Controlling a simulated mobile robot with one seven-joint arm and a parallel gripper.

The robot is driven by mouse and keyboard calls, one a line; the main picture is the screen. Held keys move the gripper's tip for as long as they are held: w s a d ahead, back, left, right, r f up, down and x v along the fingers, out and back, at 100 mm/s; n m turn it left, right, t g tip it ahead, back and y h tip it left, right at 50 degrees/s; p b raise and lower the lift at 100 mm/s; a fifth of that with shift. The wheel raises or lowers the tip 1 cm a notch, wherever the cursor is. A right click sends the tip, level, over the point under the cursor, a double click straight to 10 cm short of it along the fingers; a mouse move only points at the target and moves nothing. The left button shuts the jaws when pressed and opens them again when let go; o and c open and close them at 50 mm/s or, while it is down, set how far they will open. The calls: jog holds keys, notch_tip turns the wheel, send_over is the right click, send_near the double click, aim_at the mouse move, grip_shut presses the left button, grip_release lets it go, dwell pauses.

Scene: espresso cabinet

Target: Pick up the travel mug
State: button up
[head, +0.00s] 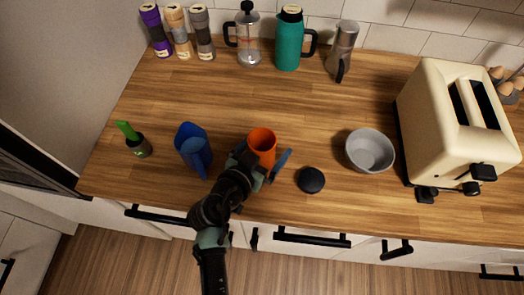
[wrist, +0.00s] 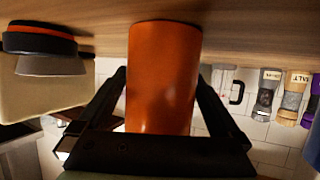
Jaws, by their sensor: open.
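The orange travel mug (head: 262,139) stands upright and open-topped near the front of the wooden counter. Its round black lid (head: 311,180) lies apart on the counter to its right. My gripper (head: 264,157) is at the mug with its fingers apart. In the wrist view, which looks upside down, the orange mug (wrist: 163,95) stands between the two open fingers of my gripper (wrist: 162,80). Small gaps show beside the mug there, so the fingers do not look closed on it. The lid (wrist: 40,40), with an orange band, shows at the left of that view.
A blue holder (head: 193,148) and a small green-handled item (head: 137,143) stand left of the mug. A grey bowl (head: 370,151) and cream toaster (head: 440,115) stand right. Shakers (head: 179,32), a French press (head: 248,40), a teal jug (head: 289,42) and a moka pot (head: 342,48) line the back. Mid-counter is clear.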

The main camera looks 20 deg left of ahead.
aim_at(262, 154)
grip_shut()
dwell(0.5)
jog(key=shift+r, duration=0.2)
jog(key=shift+r, duration=4.75)
